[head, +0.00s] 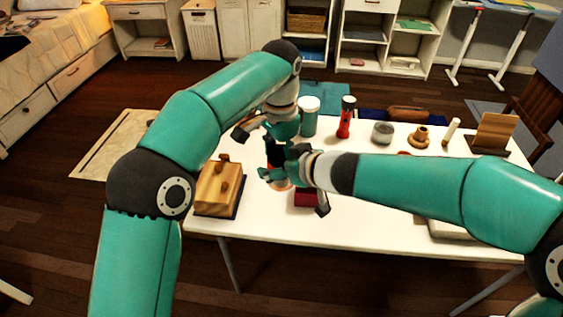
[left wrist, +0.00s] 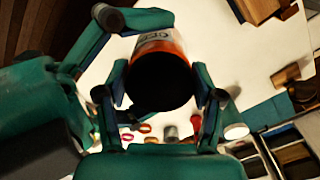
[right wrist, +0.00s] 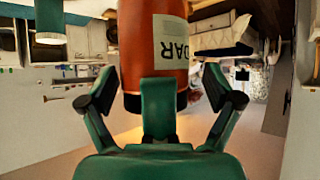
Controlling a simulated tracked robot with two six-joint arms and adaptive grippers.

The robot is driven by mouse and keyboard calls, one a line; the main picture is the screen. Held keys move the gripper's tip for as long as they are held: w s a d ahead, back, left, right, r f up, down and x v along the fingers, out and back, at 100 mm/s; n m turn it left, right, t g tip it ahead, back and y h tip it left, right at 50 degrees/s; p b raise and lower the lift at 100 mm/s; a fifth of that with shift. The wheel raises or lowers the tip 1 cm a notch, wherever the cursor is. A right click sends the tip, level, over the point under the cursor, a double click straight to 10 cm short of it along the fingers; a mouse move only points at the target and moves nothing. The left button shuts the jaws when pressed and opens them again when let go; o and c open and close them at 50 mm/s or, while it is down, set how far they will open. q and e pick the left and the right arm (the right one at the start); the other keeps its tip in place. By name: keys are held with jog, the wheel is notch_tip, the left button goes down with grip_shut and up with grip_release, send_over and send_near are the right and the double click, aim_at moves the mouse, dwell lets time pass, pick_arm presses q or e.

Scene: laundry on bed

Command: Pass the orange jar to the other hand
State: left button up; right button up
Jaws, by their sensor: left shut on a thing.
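The orange jar (head: 281,184) is over the white table, mostly hidden by my grippers in the head view. My left gripper (head: 275,140) is shut on it from above. In the left wrist view the jar (left wrist: 165,42) sits between the fingers, its dark end towards the camera. My right gripper (head: 285,172) reaches in from the right, close to the jar. In the right wrist view the jar's orange side and pale label (right wrist: 150,40) stand in front of my right gripper (right wrist: 163,90). Its fingers are spread on either side, with small gaps visible.
The white table (head: 370,230) bears a wooden box (head: 217,190) at the left and a dark red item (head: 305,198) near the grippers. A teal canister (head: 308,122), a red shaker (head: 346,122), a grey tin (head: 382,134) and a wooden stand (head: 494,132) line the back.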

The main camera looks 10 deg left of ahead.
jog(key=shift+a, duration=0.1)
jog(key=c, duration=1.1)
pick_arm(q)
jog(key=o, duration=1.4)
jog(key=shift+r, duration=0.15)
